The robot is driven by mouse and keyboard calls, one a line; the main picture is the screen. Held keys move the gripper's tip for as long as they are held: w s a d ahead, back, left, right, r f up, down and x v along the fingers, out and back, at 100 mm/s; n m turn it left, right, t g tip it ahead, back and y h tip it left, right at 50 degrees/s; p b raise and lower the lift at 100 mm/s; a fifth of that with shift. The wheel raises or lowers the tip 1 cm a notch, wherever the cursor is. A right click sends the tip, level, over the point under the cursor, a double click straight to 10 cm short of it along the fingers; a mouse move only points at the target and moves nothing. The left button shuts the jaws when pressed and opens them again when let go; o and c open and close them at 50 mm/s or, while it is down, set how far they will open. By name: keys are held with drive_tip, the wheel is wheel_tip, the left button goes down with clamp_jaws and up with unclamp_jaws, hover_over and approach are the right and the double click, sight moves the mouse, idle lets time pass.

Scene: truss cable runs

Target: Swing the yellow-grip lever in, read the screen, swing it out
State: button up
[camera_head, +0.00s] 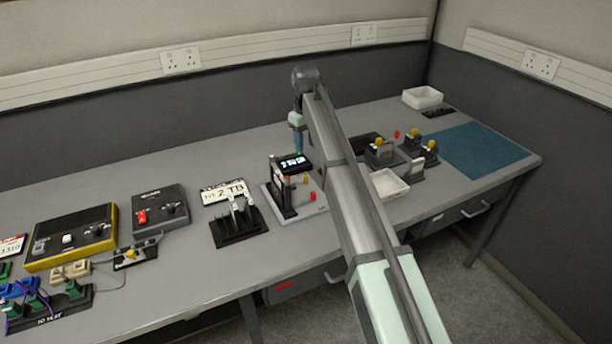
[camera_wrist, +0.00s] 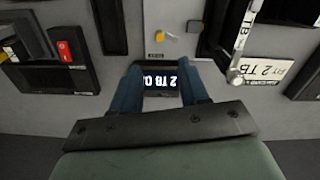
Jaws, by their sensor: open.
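The device with the levers stands mid-table on a pale base plate (camera_head: 312,209). Its small black screen (camera_head: 295,164) is lit with white characters. In the wrist view the screen (camera_wrist: 160,82) shows what looks like "2 TB 0", with its sides partly covered by my fingers. A yellow grip (camera_head: 306,180) stands on the base, with a red knob (camera_head: 313,195) nearer the front edge. The yellow grip also shows in the wrist view (camera_wrist: 171,37), beyond the fingertips. My gripper (camera_head: 298,152) is open and empty, pointing down over the screen; its blue fingers (camera_wrist: 162,66) straddle the screen in the wrist view.
A black rack (camera_head: 240,236) and a "2 TB" sign (camera_head: 228,191) stand left of the device. A white tray (camera_head: 389,184) and several yellow-knobbed blocks (camera_head: 380,153) stand right. A blue mat (camera_head: 482,149) lies bare at far right.

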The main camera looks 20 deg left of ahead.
sight(306, 176)
wheel_tip(306, 176, down, 14)
drive_tip(key=shift+r, duration=0.2)
idle(0.4)
clamp_jaws()
idle(0.4)
